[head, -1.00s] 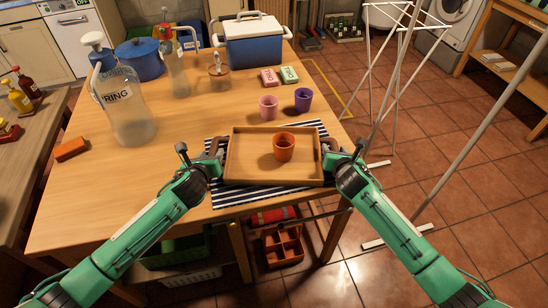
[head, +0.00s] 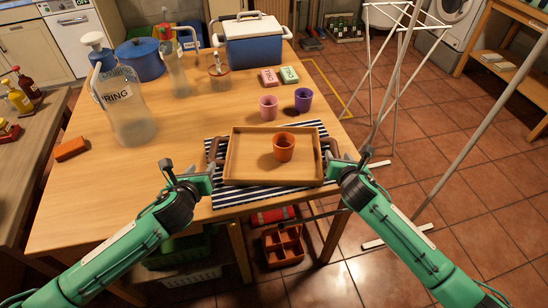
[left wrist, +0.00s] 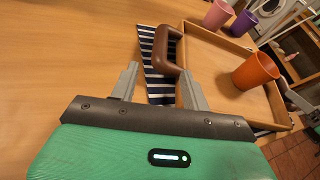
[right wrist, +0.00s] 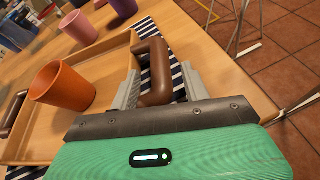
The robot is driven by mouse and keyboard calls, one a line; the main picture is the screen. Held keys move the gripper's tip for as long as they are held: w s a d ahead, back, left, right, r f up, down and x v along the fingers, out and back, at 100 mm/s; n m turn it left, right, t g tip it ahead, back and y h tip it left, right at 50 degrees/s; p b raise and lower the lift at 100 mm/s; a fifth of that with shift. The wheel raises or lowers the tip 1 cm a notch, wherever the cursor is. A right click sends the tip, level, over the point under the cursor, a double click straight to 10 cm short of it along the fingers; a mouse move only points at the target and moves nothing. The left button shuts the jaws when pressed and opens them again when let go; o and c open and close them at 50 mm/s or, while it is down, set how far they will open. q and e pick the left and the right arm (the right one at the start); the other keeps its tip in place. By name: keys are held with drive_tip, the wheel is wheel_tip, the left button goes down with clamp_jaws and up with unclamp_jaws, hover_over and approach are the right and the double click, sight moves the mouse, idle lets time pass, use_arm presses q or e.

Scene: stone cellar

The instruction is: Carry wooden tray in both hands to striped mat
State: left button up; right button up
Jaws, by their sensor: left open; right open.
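The wooden tray (head: 245,178) rests on the dark-blue and white striped mat (head: 232,196) near the table's front edge. An orange cup (head: 284,147) stands upright in the tray.
A pink cup (head: 268,107) and a purple cup (head: 303,99) stand behind the tray. A large bottle (head: 130,110) and an orange block (head: 71,149) are at the left. A blue cooler (head: 253,45) is at the back. A white drying rack (head: 392,60) stands right of the table.

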drive_tip(key=v, duration=0.7)
drive_tip(key=shift+s, duration=0.1)
